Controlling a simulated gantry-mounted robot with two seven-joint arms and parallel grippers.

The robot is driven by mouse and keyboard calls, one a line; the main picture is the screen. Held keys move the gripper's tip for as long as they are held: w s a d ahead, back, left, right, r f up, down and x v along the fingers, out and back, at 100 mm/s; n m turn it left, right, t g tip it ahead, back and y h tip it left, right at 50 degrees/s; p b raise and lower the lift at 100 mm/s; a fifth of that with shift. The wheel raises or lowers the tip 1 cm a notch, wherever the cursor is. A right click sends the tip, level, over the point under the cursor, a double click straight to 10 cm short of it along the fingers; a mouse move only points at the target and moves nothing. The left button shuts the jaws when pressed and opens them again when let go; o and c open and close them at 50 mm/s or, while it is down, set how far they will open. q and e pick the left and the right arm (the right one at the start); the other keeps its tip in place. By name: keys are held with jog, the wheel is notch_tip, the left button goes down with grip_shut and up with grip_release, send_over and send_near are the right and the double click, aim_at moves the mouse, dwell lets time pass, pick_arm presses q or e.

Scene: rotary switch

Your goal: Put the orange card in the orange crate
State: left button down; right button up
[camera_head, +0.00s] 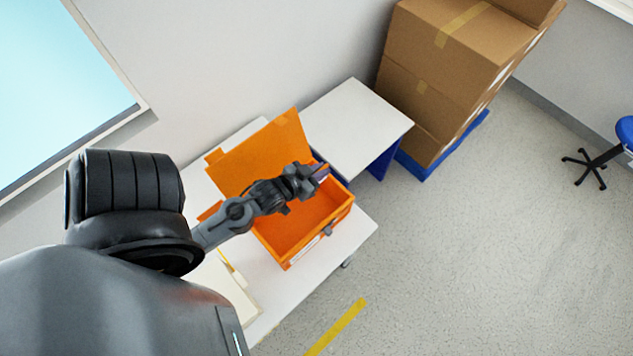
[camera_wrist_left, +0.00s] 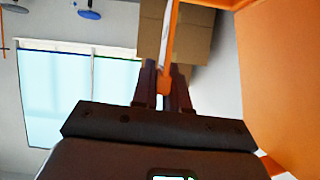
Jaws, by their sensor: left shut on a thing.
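The orange crate (camera_head: 290,252) stands open on a white table, its lid (camera_head: 255,155) raised at the back. My left gripper (camera_head: 321,173) is over the crate's far right part, its fingertips near the back rim. In the left wrist view my left gripper (camera_wrist_left: 164,88) is shut on a thin orange piece, which looks like the orange card (camera_wrist_left: 167,60) seen nearly edge-on. In the head view the card cannot be made out against the orange crate. A large orange panel of the crate (camera_wrist_left: 285,70) fills the right of the wrist view. My right gripper is not in view.
The white table (camera_head: 352,232) has a narrow free strip in front of the crate. Another white-topped table (camera_head: 358,125) stands behind to the right. Stacked cardboard boxes (camera_head: 440,75) stand on a blue base (camera_head: 455,150). A blue stool (camera_head: 625,130) is far right.

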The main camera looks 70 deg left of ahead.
pick_arm(q)
notch_tip(320, 180, down, 11)
jog(key=shift+r+b, duration=0.1)
jog(key=shift+b, duration=0.5)
jog(key=shift+f+b, duration=0.35)
jog(key=shift+f, duration=2.05)
jog(key=shift+f, duration=0.2)
jog(key=c, duration=1.1)
grip_release()
jog(key=shift+c, duration=0.2)
jog(key=shift+r, duration=0.1)
